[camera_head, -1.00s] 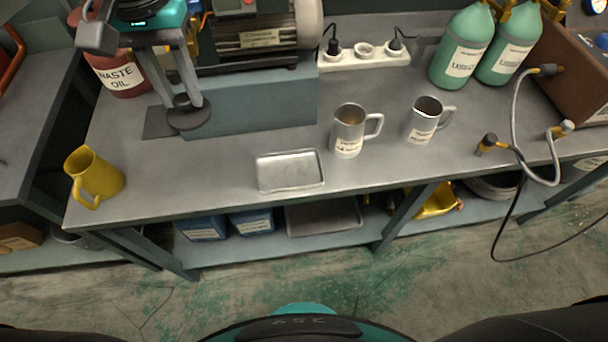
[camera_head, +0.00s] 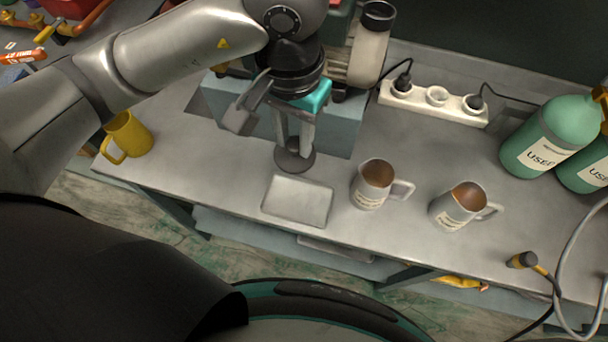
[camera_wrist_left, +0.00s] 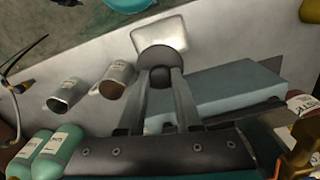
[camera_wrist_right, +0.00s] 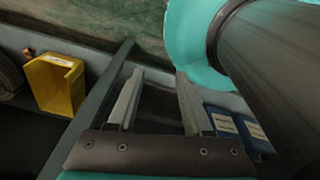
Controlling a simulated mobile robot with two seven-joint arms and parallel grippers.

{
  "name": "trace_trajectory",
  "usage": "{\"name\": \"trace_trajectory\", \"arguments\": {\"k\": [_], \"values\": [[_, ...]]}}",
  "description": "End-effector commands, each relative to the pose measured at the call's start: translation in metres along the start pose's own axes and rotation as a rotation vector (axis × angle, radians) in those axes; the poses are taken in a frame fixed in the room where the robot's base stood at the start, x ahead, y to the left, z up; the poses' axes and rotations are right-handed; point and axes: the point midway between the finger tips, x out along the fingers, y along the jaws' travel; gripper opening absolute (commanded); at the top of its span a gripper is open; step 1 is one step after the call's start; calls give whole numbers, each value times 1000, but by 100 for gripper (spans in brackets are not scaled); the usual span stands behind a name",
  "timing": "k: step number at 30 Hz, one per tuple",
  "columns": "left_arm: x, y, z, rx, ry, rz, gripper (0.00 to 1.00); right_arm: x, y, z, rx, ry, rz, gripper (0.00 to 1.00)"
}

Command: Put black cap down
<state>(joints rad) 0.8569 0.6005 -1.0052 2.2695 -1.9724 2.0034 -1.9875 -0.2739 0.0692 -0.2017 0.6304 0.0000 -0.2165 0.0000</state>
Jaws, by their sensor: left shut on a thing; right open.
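The black cap (camera_head: 294,160) is a dark round disc with a knob. My left gripper (camera_head: 295,140) comes down from above and is shut on the knob. In the head view the cap shows just behind the back edge of the shallow metal tray (camera_head: 297,201). The left wrist view shows the cap (camera_wrist_left: 157,56) between the fingertips, overlapping the edge of the tray (camera_wrist_left: 166,29). I cannot tell whether the cap touches anything below. My right gripper (camera_wrist_right: 158,84) is open and empty, low in front of the shelf under the bench; it is outside the head view.
Two metal mugs (camera_head: 371,190) (camera_head: 452,210) stand right of the tray. A yellow jug (camera_head: 128,137) is at the left. A pump (camera_head: 358,50) on a block, a power strip (camera_head: 433,101) and green bottles (camera_head: 552,135) stand behind. A hose (camera_head: 565,292) lies at the right.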

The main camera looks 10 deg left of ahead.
Motion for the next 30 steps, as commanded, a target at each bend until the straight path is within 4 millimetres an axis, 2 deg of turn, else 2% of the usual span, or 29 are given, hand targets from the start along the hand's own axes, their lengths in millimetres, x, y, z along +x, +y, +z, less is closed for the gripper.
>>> {"name": "trace_trajectory", "arguments": {"k": [5, 10, 18, 21, 30], "values": [[16, 2, 2, 1, -5, 4, 0, 2, 2, 22, -3, -33, 2, 50], [57, 1, 3, -1, -10, 2, 0, 6, 3, 38, -4, -58, 3, 50], [127, 2, 3, -1, -8, 2, 0, 14, 4, 35, -4, -53, 5, 50], [145, 1, 2, 0, -5, 1, 0, 16, 4, 31, -4, -45, 6, 50], [169, 1, 1, 1, -3, 2, 0, 19, 5, 28, -2, -39, 7, 50]]}}
